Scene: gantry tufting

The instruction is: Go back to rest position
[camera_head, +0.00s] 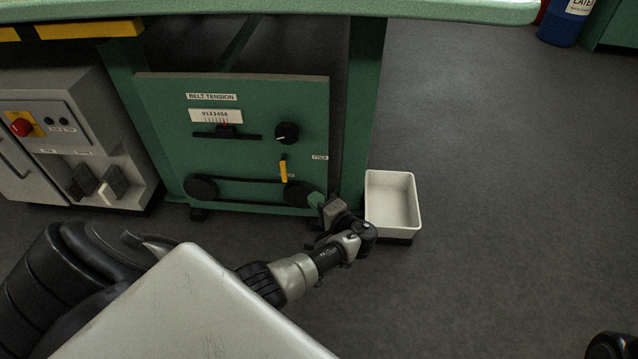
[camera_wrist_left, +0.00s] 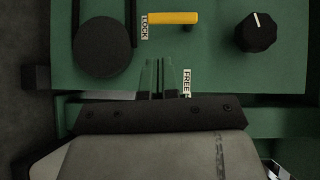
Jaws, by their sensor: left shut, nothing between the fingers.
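My left gripper (camera_head: 318,201) is in front of the lower right corner of the green belt tension panel (camera_head: 238,138). In the left wrist view its fingers (camera_wrist_left: 158,80) are together with nothing between them, beside the FREE label (camera_wrist_left: 187,82). A yellow lever (camera_head: 283,170) stands upright on the panel, apart from the fingers. In the left wrist view the lever (camera_wrist_left: 172,18) lies across the picture, one end by the LOCK label (camera_wrist_left: 145,26).
A black knob (camera_head: 287,133) and a belt on pulleys (camera_head: 201,189) are on the panel. A white bin (camera_head: 393,202) stands just right of my left wrist. A grey control box (camera_head: 75,140) is at left. The green table edge (camera_head: 440,10) overhangs above. The floor at right is mostly clear.

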